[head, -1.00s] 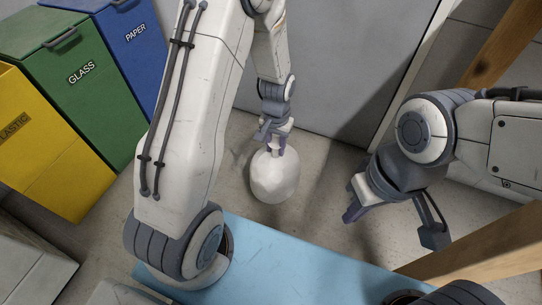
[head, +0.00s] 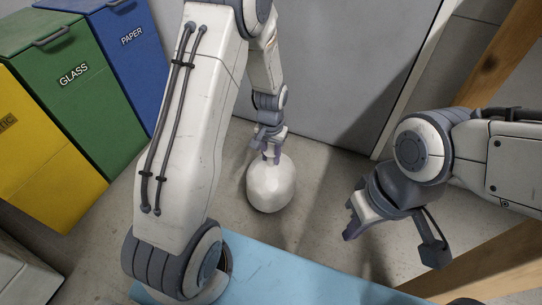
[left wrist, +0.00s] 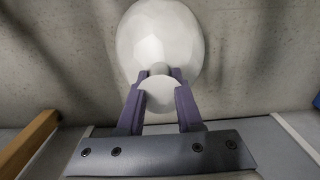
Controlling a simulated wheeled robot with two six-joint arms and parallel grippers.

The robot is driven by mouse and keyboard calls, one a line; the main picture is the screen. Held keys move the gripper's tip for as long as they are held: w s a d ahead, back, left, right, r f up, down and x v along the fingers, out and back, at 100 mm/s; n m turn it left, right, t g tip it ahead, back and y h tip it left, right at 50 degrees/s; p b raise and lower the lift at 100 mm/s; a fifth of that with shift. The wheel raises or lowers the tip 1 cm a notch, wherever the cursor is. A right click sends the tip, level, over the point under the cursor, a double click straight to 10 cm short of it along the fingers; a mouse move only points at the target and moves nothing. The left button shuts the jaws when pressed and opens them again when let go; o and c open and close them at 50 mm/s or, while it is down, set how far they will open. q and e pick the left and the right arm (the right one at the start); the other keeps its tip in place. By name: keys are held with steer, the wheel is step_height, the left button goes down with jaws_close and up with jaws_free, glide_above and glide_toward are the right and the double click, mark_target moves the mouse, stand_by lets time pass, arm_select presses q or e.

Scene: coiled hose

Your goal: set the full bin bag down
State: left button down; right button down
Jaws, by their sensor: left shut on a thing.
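The full bin bag (head: 271,185) is a white, rounded, faceted bundle near the middle of the head view. My left gripper (head: 271,156) is above it, shut on its narrow neck, and the bag hangs upright below the fingers. In the left wrist view the bag (left wrist: 160,40) fills the top middle, with its neck between the two purple fingers of the left gripper (left wrist: 160,80). Whether the bag's underside touches the floor cannot be told. My right gripper (head: 350,218) is empty, its fingers apart, to the right of the bag.
Yellow, green (head: 72,85) and blue (head: 125,45) bins stand at the left, the green labelled GLASS and the blue PAPER. A grey panel (head: 330,70) stands behind the bag. Concrete floor (head: 315,200) is clear around the bag. Wooden beams (head: 500,65) stand at the right.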

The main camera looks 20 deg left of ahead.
arm_select(q)
steer(key=shift+f, duration=0.1)
steer(key=c, duration=0.6)
jaws_free()
steer(key=shift+o, duration=0.2)
step_height(320, 180, up, 11)
steer(key=p, duration=0.8)
steer(key=s+d+r+m, duration=0.3)
steer(key=s+d+r, duration=0.5)
steer(key=d+r, duration=0.25)
steer(key=s+d+r+m, duration=0.2)
steer(key=s+r, duration=0.1)
steer(key=s, duration=0.5)
steer(key=s+d+r+m+h, duration=0.1)
steer(key=s+r+m, duration=0.1)
steer(key=s, duration=0.6)
steer(key=shift+d+r, duration=0.35)
steer(key=shift+r, duration=0.45)
